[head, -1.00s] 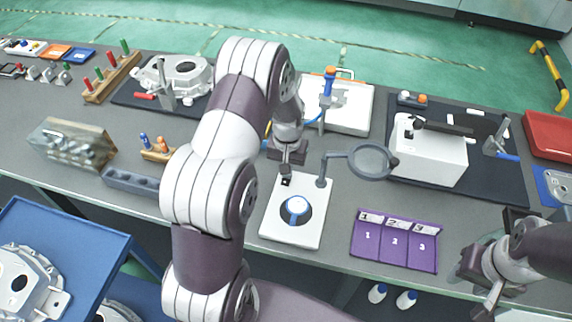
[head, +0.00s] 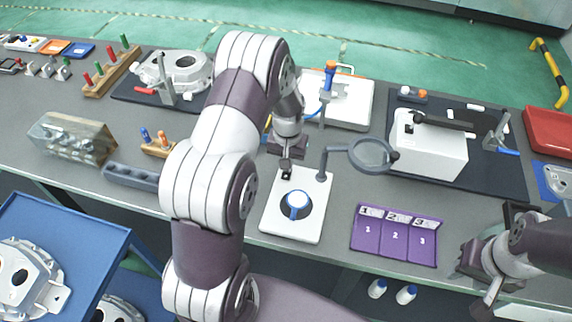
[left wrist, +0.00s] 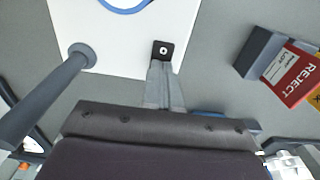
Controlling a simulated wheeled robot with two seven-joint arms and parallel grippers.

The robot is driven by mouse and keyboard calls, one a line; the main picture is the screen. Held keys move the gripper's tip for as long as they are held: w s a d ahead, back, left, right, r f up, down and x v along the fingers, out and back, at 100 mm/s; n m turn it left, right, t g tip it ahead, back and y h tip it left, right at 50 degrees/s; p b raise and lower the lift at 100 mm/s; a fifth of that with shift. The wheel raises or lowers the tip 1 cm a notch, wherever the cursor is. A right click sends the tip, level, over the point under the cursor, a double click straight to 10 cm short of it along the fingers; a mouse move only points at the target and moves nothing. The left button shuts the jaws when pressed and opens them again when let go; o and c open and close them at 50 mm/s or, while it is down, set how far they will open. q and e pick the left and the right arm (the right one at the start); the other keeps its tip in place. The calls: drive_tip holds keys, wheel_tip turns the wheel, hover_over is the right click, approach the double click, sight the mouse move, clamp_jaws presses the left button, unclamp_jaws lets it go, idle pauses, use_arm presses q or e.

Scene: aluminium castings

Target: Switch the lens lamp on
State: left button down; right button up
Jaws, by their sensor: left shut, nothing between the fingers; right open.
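The lens lamp has a white base (head: 312,233), a grey post and a round grey-rimmed lens (head: 371,154) held out to the right. No glow shows at the lens. A small black switch (left wrist: 163,50) with a pale round button sits near the base's edge in the left wrist view. My left gripper (head: 287,168) points down at that corner of the base. In the left wrist view its shut, empty fingertips (left wrist: 159,67) are right by the switch; I cannot tell if they touch it. My right gripper (head: 484,290) is open at the lower right, away from the lamp.
A blue-rimmed round piece (head: 297,204) sits on the lamp base. A purple numbered mat (head: 394,252) lies to the right, and a white box (head: 428,158) stands behind it. A grey block (left wrist: 260,52) with a red REJECT card (left wrist: 292,78) is near the left gripper.

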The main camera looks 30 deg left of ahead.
use_arm(q)
drive_tip(key=shift+s+d+f, duration=0.1)
drive_tip(key=shift+s+f, duration=0.25)
drive_tip(key=shift+f, duration=0.15)
use_arm(e)
drive_tip(key=shift+f, duration=0.1)
use_arm(q)
drive_tip(key=shift+s+d+p, duration=0.1)
drive_tip(key=shift+s+p, duration=0.2)
drive_tip(key=shift+s, duration=0.1)
drive_tip(key=r+p, duration=0.1)
drive_tip(key=r, duration=0.1)
drive_tip(key=w+r+p, duration=0.1)
drive_tip(key=r+p, duration=0.3)
drive_tip(key=shift+w, duration=0.3)
drive_tip(key=shift+s+r+b, duration=0.2)
drive_tip(key=shift+r+b, duration=0.55)
drive_tip(key=shift+b, duration=0.25)
wheel_tip(320, 180, up, 8)
drive_tip(key=shift+a+f+b, duration=0.2)
drive_tip(key=shift+f+b, duration=0.05)
drive_tip(key=shift+b, duration=0.1)
use_arm(e)
drive_tip(key=r, duration=0.2)
drive_tip(key=shift+w+a+r, duration=0.15)
drive_tip(key=shift+a+r, duration=0.05)
drive_tip(key=shift+r, duration=0.1)
